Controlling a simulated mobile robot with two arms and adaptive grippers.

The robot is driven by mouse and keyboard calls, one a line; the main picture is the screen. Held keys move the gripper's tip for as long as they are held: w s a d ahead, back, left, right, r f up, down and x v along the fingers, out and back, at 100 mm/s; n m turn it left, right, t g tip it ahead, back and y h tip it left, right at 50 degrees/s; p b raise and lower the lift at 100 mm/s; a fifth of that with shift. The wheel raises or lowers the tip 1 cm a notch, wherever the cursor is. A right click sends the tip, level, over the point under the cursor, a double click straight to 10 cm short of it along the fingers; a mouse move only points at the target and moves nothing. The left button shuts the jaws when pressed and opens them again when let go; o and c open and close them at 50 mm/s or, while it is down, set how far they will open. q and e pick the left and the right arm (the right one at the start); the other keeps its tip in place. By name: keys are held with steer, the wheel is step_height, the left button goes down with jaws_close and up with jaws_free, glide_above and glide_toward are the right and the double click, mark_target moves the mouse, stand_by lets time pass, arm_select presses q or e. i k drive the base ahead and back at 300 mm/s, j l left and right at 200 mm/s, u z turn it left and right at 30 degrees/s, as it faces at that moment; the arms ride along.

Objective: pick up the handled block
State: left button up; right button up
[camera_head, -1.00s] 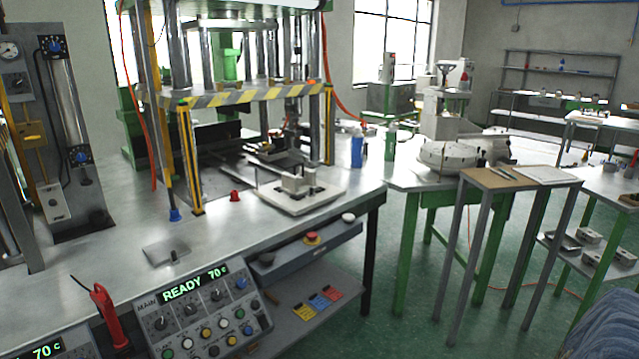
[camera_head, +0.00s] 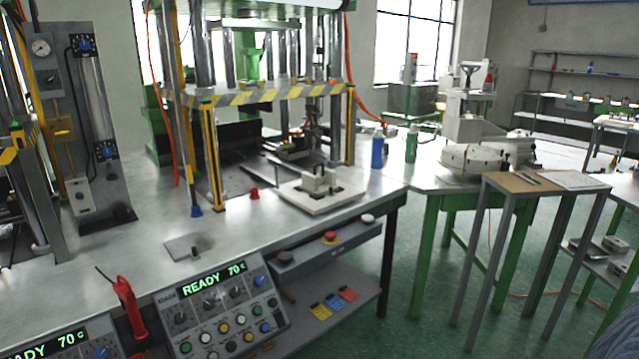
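A grey metal block (camera_head: 319,180) with dark handle-like parts at its side sits on a pale square plate (camera_head: 300,200), near the right end of the metal bench. A second small metal assembly (camera_head: 290,146) with dark parts lies farther back, inside the press frame. A flat grey plate (camera_head: 183,246) with a small dark knob beside it lies at the front of the bench. I cannot tell for sure which is the handled block; the block on the pale plate fits best. Neither of my grippers is in view.
The press posts and striped guard bar (camera_head: 260,95) stand behind the block. A blue bottle (camera_head: 377,150) stands to its right. A control panel (camera_head: 222,310) and red tool (camera_head: 130,305) are at the front. A narrow table (camera_head: 540,182) stands right across a floor gap.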

mark_target(317, 186)
steer(key=i+l+u, duration=0.15)
steer(key=u, duration=1.25)
steer(key=l+u, duration=0.25)
steer(key=l, duration=0.2)
steer(key=l+u, duration=0.25)
steer(key=l, duration=0.25)
steer(key=l+u, duration=0.25)
steer(key=l, duration=0.25)
steer(key=l+u, duration=0.25)
steer(key=l, duration=0.2)
steer(key=k+l+u, duration=0.25)
steer(key=l, duration=0.15)
steer(key=k+l+u, duration=0.1)
steer(key=l+u, duration=0.15)
steer(key=l, duration=0.2)
